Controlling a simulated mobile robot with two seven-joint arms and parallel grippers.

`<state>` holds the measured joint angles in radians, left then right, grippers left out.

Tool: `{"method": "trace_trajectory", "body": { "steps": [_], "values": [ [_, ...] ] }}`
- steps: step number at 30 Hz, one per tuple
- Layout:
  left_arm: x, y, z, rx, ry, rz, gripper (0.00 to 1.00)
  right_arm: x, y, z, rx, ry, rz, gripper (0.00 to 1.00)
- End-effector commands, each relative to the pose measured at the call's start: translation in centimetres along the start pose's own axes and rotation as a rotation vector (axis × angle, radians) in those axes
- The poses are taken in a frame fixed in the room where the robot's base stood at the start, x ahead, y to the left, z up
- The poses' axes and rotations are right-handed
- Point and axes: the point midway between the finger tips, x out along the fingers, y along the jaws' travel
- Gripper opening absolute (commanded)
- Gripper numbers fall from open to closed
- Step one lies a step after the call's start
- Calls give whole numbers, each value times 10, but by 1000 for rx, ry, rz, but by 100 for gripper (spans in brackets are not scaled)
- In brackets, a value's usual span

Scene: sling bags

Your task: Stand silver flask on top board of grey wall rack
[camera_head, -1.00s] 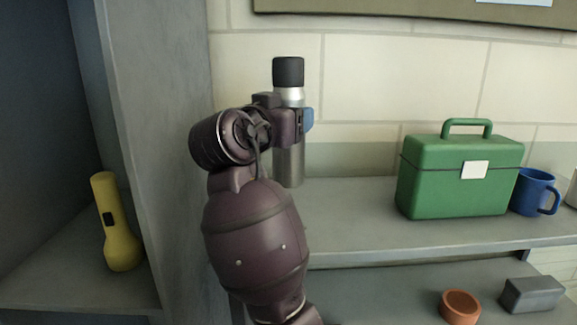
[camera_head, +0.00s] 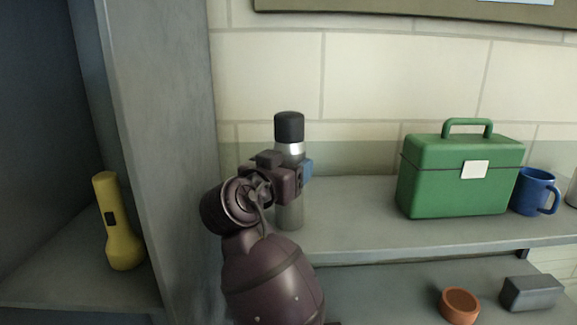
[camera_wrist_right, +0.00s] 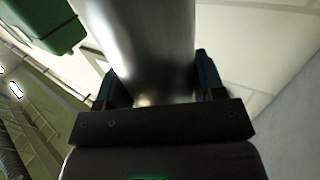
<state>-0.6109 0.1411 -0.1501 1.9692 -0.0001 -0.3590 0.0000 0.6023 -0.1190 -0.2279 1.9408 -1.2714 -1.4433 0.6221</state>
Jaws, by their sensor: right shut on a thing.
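The silver flask (camera_head: 290,216) with a black cap is upright at the left end of the top board (camera_head: 350,215) of the grey wall rack. My right gripper (camera_head: 300,178) is shut around the flask's middle. The flask also fills the middle of the right wrist view (camera_wrist_right: 145,50), between the two fingers (camera_wrist_right: 155,85). The flask's base appears at board level, but I cannot tell whether it touches the board. My arm hides part of the flask and the board's left end. My left gripper is not in view.
A green box (camera_head: 455,180) and a blue mug (camera_head: 533,192) stand on the top board to the right. A lower board holds an orange round pot (camera_head: 459,305) and a grey block (camera_head: 532,293). A grey cabinet wall (camera_head: 165,160) rises close on the left, with a yellow flashlight (camera_head: 120,230) inside.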

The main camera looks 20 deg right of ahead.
Motion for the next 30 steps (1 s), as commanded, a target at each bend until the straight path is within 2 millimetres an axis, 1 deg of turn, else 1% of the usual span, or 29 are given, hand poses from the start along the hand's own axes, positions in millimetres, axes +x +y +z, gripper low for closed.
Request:
{"method": "trace_trajectory", "body": {
  "steps": [6,7,9,12,20,24,30],
  "values": [
    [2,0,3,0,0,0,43,0,0,3,1,1,0,25],
    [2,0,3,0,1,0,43,0,0,4,0,0,0,64],
    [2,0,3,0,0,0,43,0,0,3,0,0,0,75],
    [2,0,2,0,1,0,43,0,0,3,0,0,0,88],
    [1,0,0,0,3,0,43,0,0,2,0,0,0,88],
    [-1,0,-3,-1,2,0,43,0,0,-2,0,-1,0,88],
    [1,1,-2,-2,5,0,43,4,0,0,0,0,-2,88]
  ]
}}
